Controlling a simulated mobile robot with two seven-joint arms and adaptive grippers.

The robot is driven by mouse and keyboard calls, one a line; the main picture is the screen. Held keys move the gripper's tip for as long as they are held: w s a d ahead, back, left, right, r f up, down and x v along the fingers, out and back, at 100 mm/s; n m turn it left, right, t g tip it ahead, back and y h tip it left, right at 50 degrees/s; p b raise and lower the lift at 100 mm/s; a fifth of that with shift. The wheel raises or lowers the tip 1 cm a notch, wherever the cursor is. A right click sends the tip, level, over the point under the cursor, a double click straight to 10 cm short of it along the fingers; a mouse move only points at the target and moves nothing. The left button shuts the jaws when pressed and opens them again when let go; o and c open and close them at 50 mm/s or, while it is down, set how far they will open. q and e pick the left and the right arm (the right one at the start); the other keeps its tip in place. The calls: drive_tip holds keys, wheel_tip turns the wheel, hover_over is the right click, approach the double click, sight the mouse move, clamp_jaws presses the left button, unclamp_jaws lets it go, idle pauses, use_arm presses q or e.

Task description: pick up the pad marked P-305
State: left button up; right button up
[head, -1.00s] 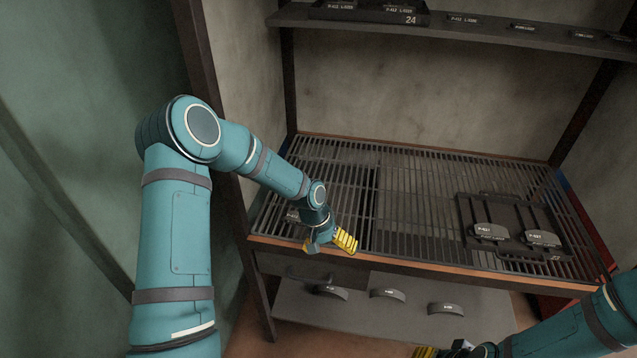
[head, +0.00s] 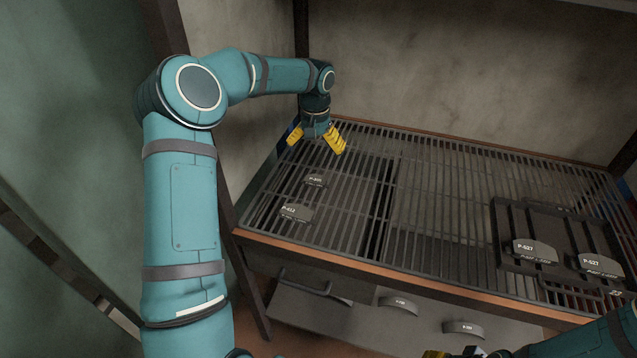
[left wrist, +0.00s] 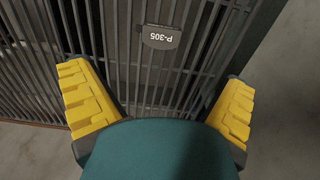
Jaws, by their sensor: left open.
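The pad marked P-305 (left wrist: 161,37) lies on the slatted rack in the left wrist view, ahead of and between the yellow fingers, its label upside down. In the head view a small dark pad (head: 315,180) on the rack's left part seems to be the same one; its label is too small to read surely. My left gripper (head: 317,138) is open and empty above the rack, behind that pad. Its spread fingers also show in the left wrist view (left wrist: 160,107). My right gripper (head: 452,353) is only partly in view at the bottom edge.
A pad marked P-612 (head: 296,211) lies in front of the small pad. A dark tray (head: 508,232) at right holds two pads marked P-527 (head: 535,251). The slatted rack (head: 440,190) is bare in the middle. Pads (head: 398,305) lie on the lower shelf.

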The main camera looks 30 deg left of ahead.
use_arm(q)
drive_tip(key=b, duration=0.1)
hover_over(316, 179)
drive_tip(key=s, duration=0.1)
drive_tip(key=f, duration=0.7)
drive_tip(key=shift+d, duration=0.25)
drive_tip(key=f, duration=0.3)
drive_tip(key=w+f+b, duration=0.1)
drive_tip(key=f, duration=0.1)
drive_tip(key=shift+a, duration=0.25)
drive_tip(key=c, duration=1.4)
